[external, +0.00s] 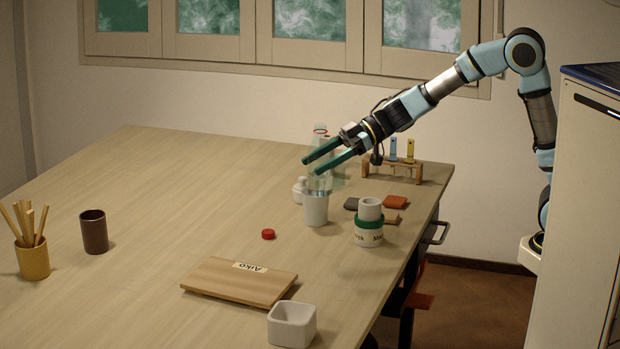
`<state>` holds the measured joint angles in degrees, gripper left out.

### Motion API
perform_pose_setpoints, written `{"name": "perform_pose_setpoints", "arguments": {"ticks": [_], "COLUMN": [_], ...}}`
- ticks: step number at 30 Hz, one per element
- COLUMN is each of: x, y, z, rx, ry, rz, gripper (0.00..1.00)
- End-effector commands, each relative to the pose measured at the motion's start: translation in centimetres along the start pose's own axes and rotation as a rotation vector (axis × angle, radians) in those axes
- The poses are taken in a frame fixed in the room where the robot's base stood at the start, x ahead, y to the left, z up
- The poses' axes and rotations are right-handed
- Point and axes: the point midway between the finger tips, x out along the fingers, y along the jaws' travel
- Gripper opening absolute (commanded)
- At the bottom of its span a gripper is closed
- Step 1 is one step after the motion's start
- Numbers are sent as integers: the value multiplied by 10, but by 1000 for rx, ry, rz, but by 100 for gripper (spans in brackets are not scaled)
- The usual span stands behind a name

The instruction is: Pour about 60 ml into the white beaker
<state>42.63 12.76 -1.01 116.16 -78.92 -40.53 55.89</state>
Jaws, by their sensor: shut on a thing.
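My gripper (312,167) reaches in from the right over the table, its two dark green fingers shut on a clear bottle (322,148). The bottle looks upright, with a red ring at its neck and clear liquid low in it. A white beaker (315,211) stands on the table just below and in front of the bottle in the picture. I cannot tell whether the bottle's base is above the beaker or behind it. The beaker's inside is hidden. A red cap (268,234) lies on the table, left of the beaker.
A wooden rack (392,170) stands at the back right. A wooden board (238,282) and square white pot (292,327) are in front. The table's left is mostly clear.

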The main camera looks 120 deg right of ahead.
Motion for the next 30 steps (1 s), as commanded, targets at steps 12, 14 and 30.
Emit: {"name": "perform_pose_setpoints", "arguments": {"ticks": [12, 14, 30], "x": [-26, -20, 13], "y": [39, 38, 38], "z": [0, 11, 92], "rx": [9, 11, 10], "ry": [0, -1, -1], "rz": [22, 19, 20], "gripper": [3, 3, 3]}}
